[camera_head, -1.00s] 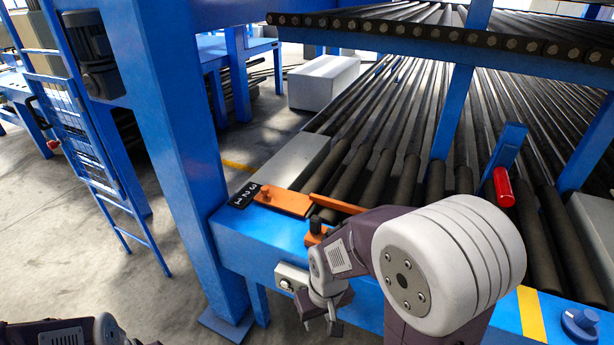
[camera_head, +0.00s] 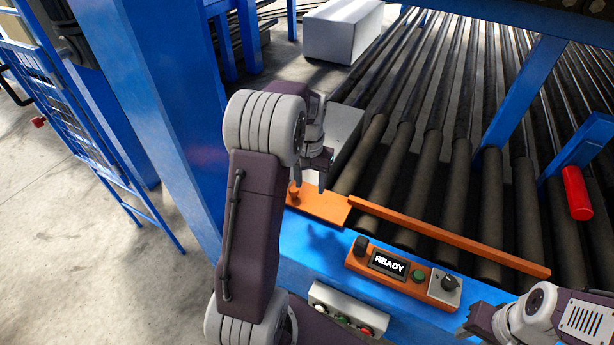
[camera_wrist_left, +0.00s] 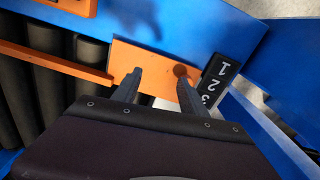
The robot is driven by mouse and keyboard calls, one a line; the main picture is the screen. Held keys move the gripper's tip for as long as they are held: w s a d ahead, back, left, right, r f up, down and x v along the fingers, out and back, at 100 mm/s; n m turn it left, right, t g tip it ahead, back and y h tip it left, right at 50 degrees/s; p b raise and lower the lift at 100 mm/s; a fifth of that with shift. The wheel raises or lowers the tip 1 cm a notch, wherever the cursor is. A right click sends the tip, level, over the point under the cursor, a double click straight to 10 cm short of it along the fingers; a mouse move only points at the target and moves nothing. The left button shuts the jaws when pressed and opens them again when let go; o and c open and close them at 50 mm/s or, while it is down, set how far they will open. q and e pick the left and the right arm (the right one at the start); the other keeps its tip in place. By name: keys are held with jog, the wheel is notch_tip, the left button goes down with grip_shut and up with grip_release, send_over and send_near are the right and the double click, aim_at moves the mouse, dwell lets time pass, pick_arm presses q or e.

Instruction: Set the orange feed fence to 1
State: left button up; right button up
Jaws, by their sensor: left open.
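The orange feed fence shows in the head view as a flat plate (camera_head: 325,207) with a long bar (camera_head: 450,235) reaching right over the rollers. A small orange knob (camera_head: 294,190) stands on the plate's left end. My left gripper (camera_head: 314,172) is open above the plate, close to the knob. In the left wrist view its fingertips (camera_wrist_left: 158,73) point at the plate (camera_wrist_left: 150,62), and the knob (camera_wrist_left: 180,70) is at the right fingertip. A black scale with 1, 2, 3 (camera_wrist_left: 215,80) lies beside the knob; my left arm hides it in the head view. My right gripper (camera_head: 474,322) is at the lower right, its fingers unclear.
An orange panel (camera_head: 359,266) with a READY display, green button and dial sits on the blue frame. A button box (camera_head: 325,295) is below it. A blue post (camera_head: 165,110) stands left. A red cylinder (camera_head: 577,193) and rollers (camera_head: 445,190) lie right.

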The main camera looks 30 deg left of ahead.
pick_arm(q)
notch_tip(320, 180, up, 2)
jog(key=n, duration=0.1)
send_over(294, 190)
jog(key=shift+w+a+f, duration=0.1)
jog(key=shift+a+f, duration=0.1)
jog(key=shift+f, duration=0.2)
notch_tip(294, 190, down, 7)
jog(key=shift+f+p, duration=0.2)
jog(key=shift+p, duration=0.1)
jog(key=shift+f, duration=0.5)
jog(key=shift+d, duration=0.1)
grip_shut()
